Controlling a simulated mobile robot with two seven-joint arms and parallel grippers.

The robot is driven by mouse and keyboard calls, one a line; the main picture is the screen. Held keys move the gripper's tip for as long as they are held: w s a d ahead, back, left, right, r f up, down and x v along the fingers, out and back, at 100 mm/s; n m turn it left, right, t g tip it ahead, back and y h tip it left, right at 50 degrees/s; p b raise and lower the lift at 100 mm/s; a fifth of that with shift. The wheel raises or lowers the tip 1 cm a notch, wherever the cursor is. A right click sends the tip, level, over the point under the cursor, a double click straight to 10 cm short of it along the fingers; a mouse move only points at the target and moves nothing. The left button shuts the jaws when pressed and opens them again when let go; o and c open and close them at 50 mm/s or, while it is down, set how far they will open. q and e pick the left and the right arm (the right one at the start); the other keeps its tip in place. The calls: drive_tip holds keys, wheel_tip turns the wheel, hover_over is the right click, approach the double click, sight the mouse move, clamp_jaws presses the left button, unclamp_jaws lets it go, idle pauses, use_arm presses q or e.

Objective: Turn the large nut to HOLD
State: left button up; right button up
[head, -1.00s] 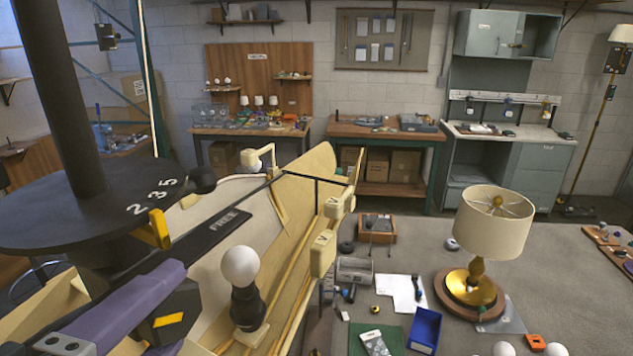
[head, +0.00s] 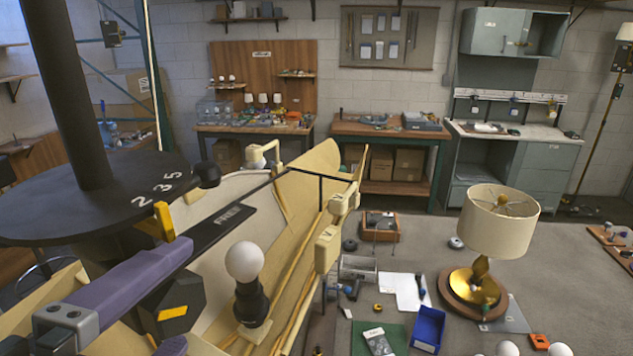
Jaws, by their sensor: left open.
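The large nut (head: 178,298) is a dark faceted block with a yellow stripe, low at the left of the head view. A black bar (head: 212,240) behind it reads FREE; no HOLD mark is readable. My left gripper (head: 180,297) has purple fingers and is open, with one finger above the nut and the other at the lower picture edge. The nut shows between the fingers; I cannot tell whether they touch it. The upper finger covers part of the bar. My right gripper is not in view.
A black numbered disc (head: 100,205) with a thick post stands above the nut, with a yellow pointer (head: 164,221) at its edge. A white bulb in a black socket (head: 250,300) stands close to the right. A cream lamp (head: 500,222) stands on the grey surface beyond.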

use_arm(q)
drive_tip(key=v, duration=0.1)
drive_tip(key=b+v, duration=0.1)
drive_tip(key=v, duration=0.1)
drive_tip(key=b+v, duration=0.1)
drive_tip(key=shift+s+f, duration=0.25)
drive_tip(key=shift+s, duration=0.05)
drive_tip(key=p, duration=0.2)
approach(157, 333)
drive_tip(key=shift+w+a+r, duration=0.15)
drive_tip(key=shift+w, duration=0.3)
